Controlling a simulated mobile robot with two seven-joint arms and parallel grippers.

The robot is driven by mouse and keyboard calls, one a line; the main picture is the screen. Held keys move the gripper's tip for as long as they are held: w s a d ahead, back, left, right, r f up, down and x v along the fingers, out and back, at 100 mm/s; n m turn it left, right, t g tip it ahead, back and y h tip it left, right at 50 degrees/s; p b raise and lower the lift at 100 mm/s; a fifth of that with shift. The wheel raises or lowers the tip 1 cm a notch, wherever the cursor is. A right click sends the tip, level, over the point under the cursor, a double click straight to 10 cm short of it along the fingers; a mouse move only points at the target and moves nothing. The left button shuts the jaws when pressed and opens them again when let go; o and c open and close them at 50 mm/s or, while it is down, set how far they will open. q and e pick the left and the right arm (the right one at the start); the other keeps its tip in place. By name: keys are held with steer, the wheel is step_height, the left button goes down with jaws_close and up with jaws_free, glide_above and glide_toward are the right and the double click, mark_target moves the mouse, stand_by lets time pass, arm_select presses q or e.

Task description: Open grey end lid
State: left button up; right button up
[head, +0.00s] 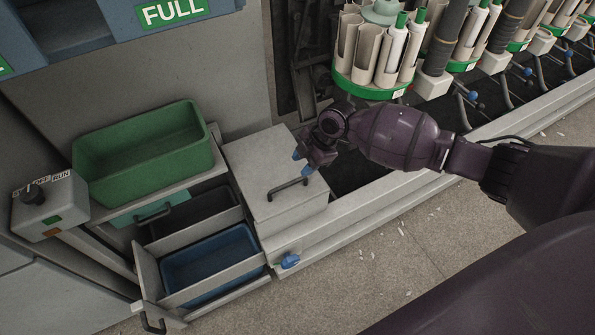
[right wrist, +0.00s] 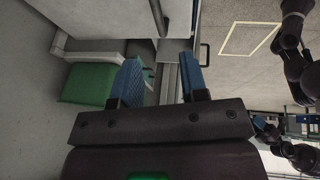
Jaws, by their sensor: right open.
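The grey end lid (head: 258,158) is a pale box-like cover with a dark bar handle (head: 287,189) near its front edge. It looks closed in the head view. My right gripper (head: 302,163) is over the lid's right part, just behind the handle, with its blue fingertips pointing down and left. The right wrist view shows its two blue fingers (right wrist: 163,78) apart with nothing between them. A dark handle (right wrist: 158,17) is ahead of the fingers there. I cannot tell whether any finger touches the lid.
A green bin (head: 105,143) stands left of the lid. Below it is an open drawer with a blue bin (head: 208,262). A switch box (head: 50,207) is at the far left. Bobbin holders with green rims (head: 370,90) stand behind my right arm.

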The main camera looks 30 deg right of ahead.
mark_target(286, 185)
steer(key=b+x, duration=0.3)
steer(key=x, duration=0.6)
steer(key=shift+w+a+f, duration=0.1)
steer(key=shift+f, duration=0.2)
steer(key=shift+w+a+f, duration=0.15)
steer(key=shift+f, duration=0.2)
arm_select(q)
steer(key=shift+w+d+f+m, duration=0.15)
steer(key=shift+w+d+m, duration=0.2)
steer(key=shift+w+m, duration=0.2)
arm_select(e)
jaws_close()
arm_select(q)
steer(key=shift+s+a+f, duration=0.1)
steer(key=shift+s+f, duration=0.25)
steer(key=shift+s, duration=0.1)
